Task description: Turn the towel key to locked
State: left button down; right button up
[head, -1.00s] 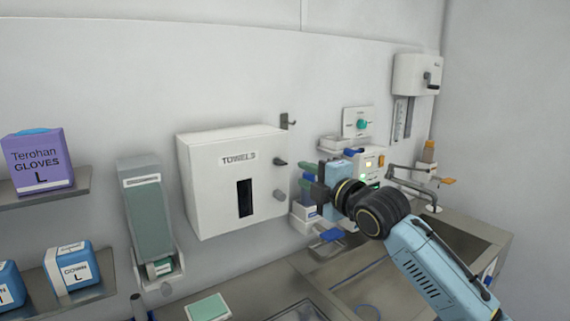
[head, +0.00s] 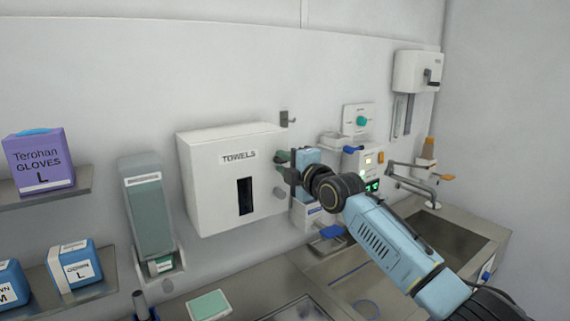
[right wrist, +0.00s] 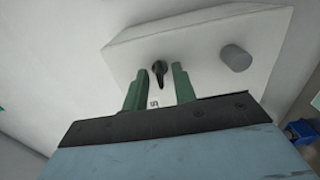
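The white towel dispenser (head: 215,200), marked TOWELS, is on the wall in the head view. Its right side has a dark key and a grey round knob (head: 279,193). In the right wrist view the dark key (right wrist: 160,72) points down the picture, with part of a small label below it; the knob (right wrist: 235,58) is to its right. My right gripper (head: 284,158) is at that side of the dispenser. Its green fingers (right wrist: 158,80) are apart, one on each side of the key, with visible gaps. In the head view the gripper hides the key. My left gripper is not seen.
A wall hook (head: 287,118) is just above the gripper. Boxes, a monitor unit (head: 368,165) and a sink (head: 440,235) lie to the right. A green-grey wall dispenser (head: 148,215) and shelves with glove and gown boxes (head: 38,160) are on the left.

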grip_shut()
jog(key=shift+m, duration=0.3)
jog(key=m+p, duration=0.1)
jog(key=m, duration=1.6)
dwell(0.4)
jog(key=shift+m, duration=0.3)
grip_release()
